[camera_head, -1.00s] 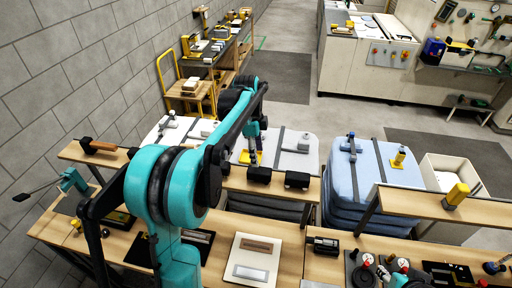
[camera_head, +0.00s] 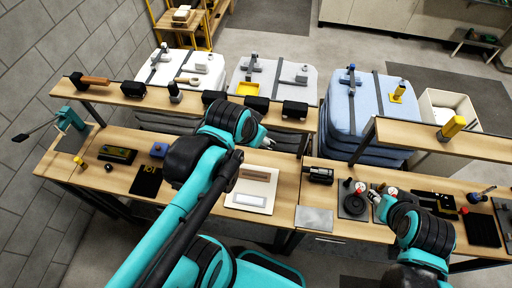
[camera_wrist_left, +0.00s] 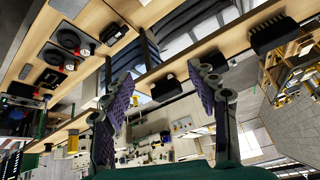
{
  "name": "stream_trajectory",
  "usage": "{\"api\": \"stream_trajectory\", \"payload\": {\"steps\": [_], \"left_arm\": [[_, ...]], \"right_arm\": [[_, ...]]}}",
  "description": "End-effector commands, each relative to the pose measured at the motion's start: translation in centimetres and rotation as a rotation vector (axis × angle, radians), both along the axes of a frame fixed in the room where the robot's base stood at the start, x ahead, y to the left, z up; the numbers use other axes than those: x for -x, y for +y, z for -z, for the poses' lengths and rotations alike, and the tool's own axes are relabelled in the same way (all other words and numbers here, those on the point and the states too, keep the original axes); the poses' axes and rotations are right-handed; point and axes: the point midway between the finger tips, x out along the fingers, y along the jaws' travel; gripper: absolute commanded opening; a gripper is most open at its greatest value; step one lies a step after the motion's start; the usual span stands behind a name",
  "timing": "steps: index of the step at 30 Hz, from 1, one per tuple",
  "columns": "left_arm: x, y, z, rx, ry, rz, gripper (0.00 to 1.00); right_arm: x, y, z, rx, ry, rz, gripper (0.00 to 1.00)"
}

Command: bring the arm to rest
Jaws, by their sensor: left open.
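My left arm, teal and black, comes up from the bottom of the head view and bends over the left bench; its gripper is mostly hidden there behind the arm's end. In the left wrist view the left gripper (camera_wrist_left: 163,88) shows two purple-padded fingers spread apart with nothing between them. My right arm stands at the lower right of the head view, its end (camera_head: 380,198) close to the round dials on the right bench. The right gripper's fingers are too small to read.
The wooden bench (camera_head: 110,186) carries a white framed panel (camera_head: 250,190), a grey plate (camera_head: 314,219) and a black dial base (camera_head: 353,204). A raised shelf (camera_head: 130,98) holds black blocks. Behind stand white and blue covered hoppers (camera_head: 365,110). A grey block wall (camera_head: 50,60) is at left.

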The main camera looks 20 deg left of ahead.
Motion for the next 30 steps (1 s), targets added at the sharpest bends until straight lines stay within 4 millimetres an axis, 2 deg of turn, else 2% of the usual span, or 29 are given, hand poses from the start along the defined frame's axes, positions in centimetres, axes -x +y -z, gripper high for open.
{"api": "stream_trajectory", "payload": {"steps": [1, 6, 16, 20, 23, 26, 30], "left_arm": [[1.1, -0.4, 0.9, 0.026, -0.025, -0.039, 0.59], [2.6, -0.8, 2.4, 0.092, -0.077, -0.135, 0.59], [2.7, -0.9, 2.6, 0.102, -0.084, -0.149, 0.59], [2.7, -0.9, 3.5, 0.102, -0.084, -0.149, 0.59], [2.7, -0.9, 5.3, 0.101, -0.083, -0.149, 0.59], [2.7, -0.9, 8.1, 0.101, -0.083, -0.149, 0.59], [2.7, -0.9, 13.2, 0.101, -0.083, -0.148, 0.59]], "right_arm": [[0.0, 0.0, 0.0, 0.0, 0.0, 0.0, 0.4], [0.0, 0.0, 0.0, 0.0, 0.0, 0.0, 0.4], [0.0, 0.0, 0.0, 0.0, 0.0, 0.0, 0.4], [0.0, 0.0, 0.9, 0.0, 0.0, 0.0, 0.4], [0.0, 0.0, 2.8, 0.0, 0.0, 0.0, 0.4], [0.0, 0.0, 5.6, 0.0, 0.0, 0.0, 0.4], [0.0, 0.0, 10.6, 0.0, 0.0, 0.0, 0.4]]}}
